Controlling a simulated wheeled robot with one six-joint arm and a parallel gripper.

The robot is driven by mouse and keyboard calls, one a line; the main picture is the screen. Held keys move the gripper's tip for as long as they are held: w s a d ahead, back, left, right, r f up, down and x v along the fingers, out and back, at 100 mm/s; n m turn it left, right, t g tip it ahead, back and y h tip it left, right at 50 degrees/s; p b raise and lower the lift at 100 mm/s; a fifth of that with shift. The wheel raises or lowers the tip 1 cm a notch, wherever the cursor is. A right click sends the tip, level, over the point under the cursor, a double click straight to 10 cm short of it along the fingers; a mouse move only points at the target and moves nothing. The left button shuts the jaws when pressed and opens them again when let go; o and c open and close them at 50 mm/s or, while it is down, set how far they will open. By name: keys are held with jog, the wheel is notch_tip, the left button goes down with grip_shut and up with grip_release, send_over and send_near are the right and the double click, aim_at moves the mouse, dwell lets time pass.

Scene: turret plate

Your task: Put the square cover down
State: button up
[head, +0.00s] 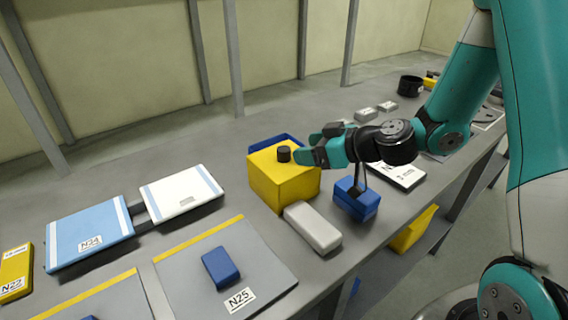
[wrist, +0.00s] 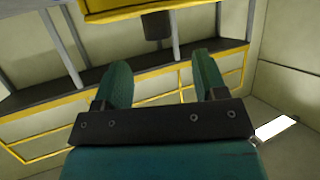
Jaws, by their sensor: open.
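The square cover (head: 270,182) is a yellow box shape with a short black knob (head: 284,154) on its top. It appears to stand on the grey table, partly in front of a blue object. My gripper (head: 306,147) is open and empty, just right of the knob at about its height. In the wrist view the cover (wrist: 112,10) fills the top edge. The knob (wrist: 157,27) shows just beyond the gap between the open fingers (wrist: 162,68), apart from them. The side of the cover facing away is hidden.
A grey block (head: 313,228) and a blue block (head: 356,198) stand close to the cover's front and right. A blue piece (head: 221,267) lies on the grey N25 plate (head: 180,273). White (head: 182,193) and blue N24 (head: 90,234) plates lie left.

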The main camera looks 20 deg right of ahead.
aim_at(287, 149)
jog(key=p+x, duration=0.3)
jog(key=x, duration=0.2)
jog(key=shift+w+a, duration=0.15)
jog(key=shift+w, duration=0.15)
jog(key=shift+w+a+f, duration=0.25)
jog(key=shift+w+f, duration=0.05)
jog(key=shift+w, duration=0.05)
grip_shut()
